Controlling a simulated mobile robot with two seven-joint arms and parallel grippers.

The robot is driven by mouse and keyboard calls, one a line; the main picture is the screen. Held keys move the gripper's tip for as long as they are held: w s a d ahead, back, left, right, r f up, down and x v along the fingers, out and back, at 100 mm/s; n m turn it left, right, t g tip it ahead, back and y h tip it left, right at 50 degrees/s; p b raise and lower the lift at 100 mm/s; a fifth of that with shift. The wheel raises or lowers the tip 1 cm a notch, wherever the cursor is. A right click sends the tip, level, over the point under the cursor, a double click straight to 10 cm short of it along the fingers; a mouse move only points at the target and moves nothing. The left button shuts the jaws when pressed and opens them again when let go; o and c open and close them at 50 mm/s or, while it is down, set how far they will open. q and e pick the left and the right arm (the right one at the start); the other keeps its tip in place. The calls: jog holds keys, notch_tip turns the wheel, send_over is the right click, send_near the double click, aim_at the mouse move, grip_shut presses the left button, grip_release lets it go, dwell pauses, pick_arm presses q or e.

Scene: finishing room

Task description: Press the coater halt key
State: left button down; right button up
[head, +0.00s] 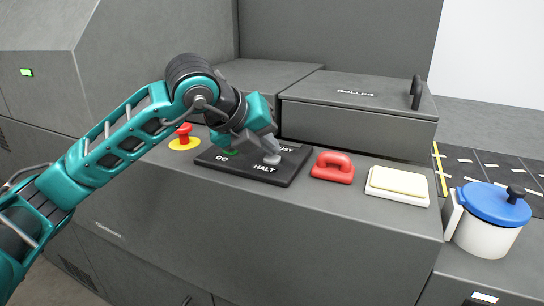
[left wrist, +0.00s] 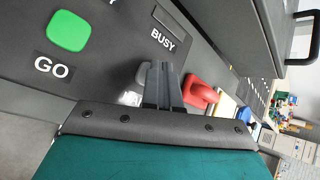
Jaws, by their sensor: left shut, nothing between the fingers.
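The dark key panel (head: 280,178) lies on the grey machine top, with the labels GO, BUSY and HALT. The halt key (head: 272,159) is a pale grey button above the word HALT. In the left wrist view a pale patch beside my fingers looks like the halt key (left wrist: 130,98), mostly hidden by them. My left gripper (head: 268,148) is shut and empty, its fingertips at the halt key; I cannot tell whether they touch it. The fingers also show in the left wrist view (left wrist: 160,75). The green go key (left wrist: 70,30) is clear there. My right gripper is out of view.
A red emergency button (head: 184,130) on a yellow base stands left of the panel. A red handle (head: 333,168) and a pale yellow pad (head: 399,181) lie to its right. A blue-lidded pot (head: 487,235) stands farther right. The roller housing (head: 357,115) rises behind.

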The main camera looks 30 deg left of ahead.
aim_at(268, 159)
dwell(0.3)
pick_arm(q)
jog(key=shift+r+p, duration=0.55)
jog(key=shift+r, duration=0.25)
notch_tip(268, 159, up, 5)
jog(key=p, duration=0.3)
jog(key=shift+p, duration=0.3)
dwell(0.5)
